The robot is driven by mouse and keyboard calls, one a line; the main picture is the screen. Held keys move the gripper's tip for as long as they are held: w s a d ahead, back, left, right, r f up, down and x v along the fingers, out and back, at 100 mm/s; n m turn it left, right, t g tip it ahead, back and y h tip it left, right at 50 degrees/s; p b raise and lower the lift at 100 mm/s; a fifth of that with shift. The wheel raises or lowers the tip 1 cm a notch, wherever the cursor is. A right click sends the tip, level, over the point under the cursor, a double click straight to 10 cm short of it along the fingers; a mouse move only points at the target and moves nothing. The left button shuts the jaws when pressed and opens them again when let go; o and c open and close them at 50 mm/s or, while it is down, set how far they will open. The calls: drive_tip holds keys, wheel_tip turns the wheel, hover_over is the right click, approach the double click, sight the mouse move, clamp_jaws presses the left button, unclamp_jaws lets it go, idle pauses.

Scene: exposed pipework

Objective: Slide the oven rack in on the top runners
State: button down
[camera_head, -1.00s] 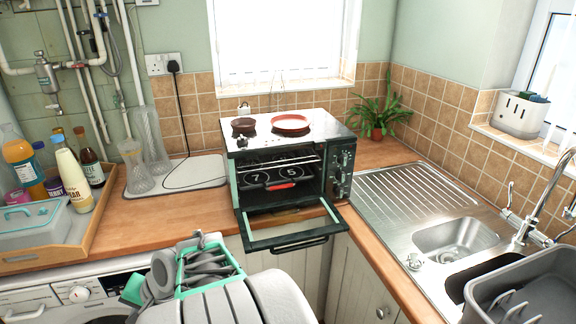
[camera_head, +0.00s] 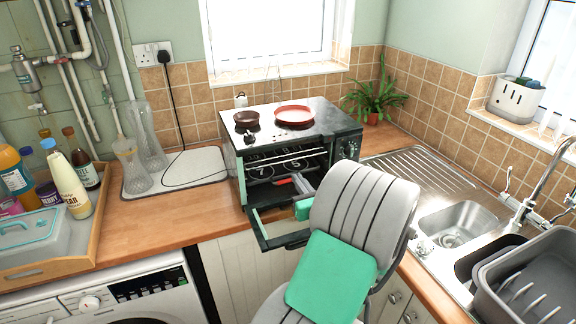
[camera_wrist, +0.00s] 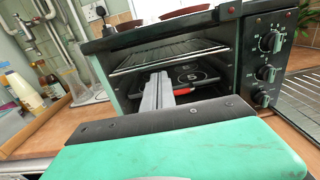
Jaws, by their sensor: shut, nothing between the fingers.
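The oven (camera_head: 340,135) stands on the counter with its glass door (camera_head: 268,228) folded down. The wire oven rack (camera_wrist: 175,56) lies high inside the cavity; its front bar (camera_head: 285,156) shows near the top of the opening in the head view. Whether it sits on the top runners cannot be told. My gripper (camera_wrist: 160,80) is shut and empty, pointing into the opening below the rack, apart from it as far as I can see. It also shows in the head view (camera_head: 300,183), partly hidden by my arm.
Lower in the oven is a dark panel with ring markings (camera_wrist: 196,76) and a red-handled item (camera_wrist: 183,92). A brown pot (camera_head: 246,118) and a red pan (camera_head: 294,115) stand on top. The sink (camera_head: 450,225) is right; a bottle tray (camera_head: 85,235) is left.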

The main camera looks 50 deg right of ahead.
sight(284, 162)
drive_tip(key=p+x, duration=0.1)
drive_tip(key=x, duration=0.7)
drive_tip(key=shift+p, duration=0.4)
drive_tip(key=shift+p+x, duration=0.7)
drive_tip(key=shift+x, duration=0.25)
drive_tip(key=shift+s+a, duration=0.1)
